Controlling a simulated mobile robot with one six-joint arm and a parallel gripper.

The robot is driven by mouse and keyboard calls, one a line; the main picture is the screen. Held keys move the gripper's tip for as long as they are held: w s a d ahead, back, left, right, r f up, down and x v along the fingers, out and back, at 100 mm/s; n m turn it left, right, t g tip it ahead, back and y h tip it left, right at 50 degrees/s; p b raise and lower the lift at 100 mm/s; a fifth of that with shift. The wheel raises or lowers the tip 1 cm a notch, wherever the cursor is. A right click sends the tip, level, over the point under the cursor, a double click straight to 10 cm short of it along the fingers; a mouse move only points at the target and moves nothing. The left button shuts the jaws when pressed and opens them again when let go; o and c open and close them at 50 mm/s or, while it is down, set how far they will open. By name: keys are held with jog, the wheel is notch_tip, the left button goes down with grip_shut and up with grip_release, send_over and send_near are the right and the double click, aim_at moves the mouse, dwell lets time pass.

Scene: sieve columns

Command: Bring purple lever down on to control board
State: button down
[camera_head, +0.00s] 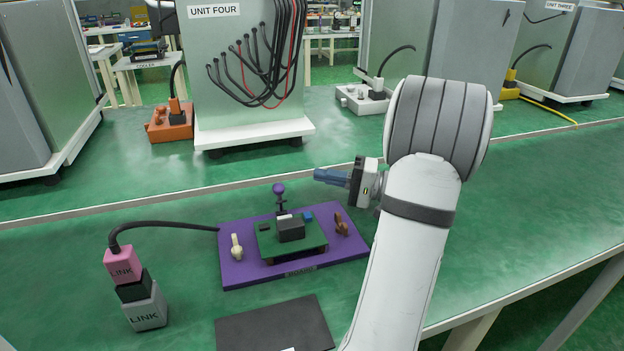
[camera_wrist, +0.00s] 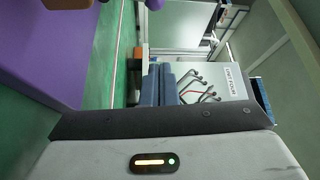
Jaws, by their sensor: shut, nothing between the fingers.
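The purple lever (camera_head: 279,188) stands upright, its round knob on a thin stalk at the back of the purple base (camera_head: 235,271). The green control board (camera_head: 315,238) sits raised on that base, with a dark block (camera_head: 291,229) on it. My gripper (camera_head: 318,175) is to the right of the knob, slightly higher in the picture and apart from it. Its blue fingers are shut and empty. In the wrist view the shut fingers (camera_wrist: 158,85) point away from the camera. A purple surface (camera_wrist: 38,55) fills the upper left there, and a small purple round part (camera_wrist: 154,4) shows at the top edge.
A pink LINK plug (camera_head: 122,266) on a grey block (camera_head: 146,307) stands left of the base, its black cable running to it. A dark flat panel (camera_head: 275,327) lies in front. A cream piece (camera_head: 236,247) and a brown piece (camera_head: 341,224) flank the board. Green tabletop is clear at right.

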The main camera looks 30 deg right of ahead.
aim_at(280, 198)
jog(key=b+x, duration=0.1)
jog(key=x, duration=0.7)
jog(key=shift+w+a+f, duration=0.1)
jog(key=shift+w+a, duration=0.1)
jog(key=shift+a, duration=0.2)
jog(key=shift+s+a+f+b, duration=0.1)
jog(key=shift+s+a+b, duration=0.2)
jog(key=shift+s, duration=0.3)
jog(key=shift+s+a+f+b, duration=0.1)
jog(key=shift+s+a+b, duration=0.2)
jog(key=shift+s, duration=0.35)
jog(key=shift+s+a, duration=0.15)
jog(key=shift+s, duration=0.45)
jog(key=shift+s+a+r+b, duration=0.1)
jog(key=shift+s+a+b, duration=0.05)
jog(key=shift+s+b, duration=0.3)
jog(key=shift+w, duration=0.1)
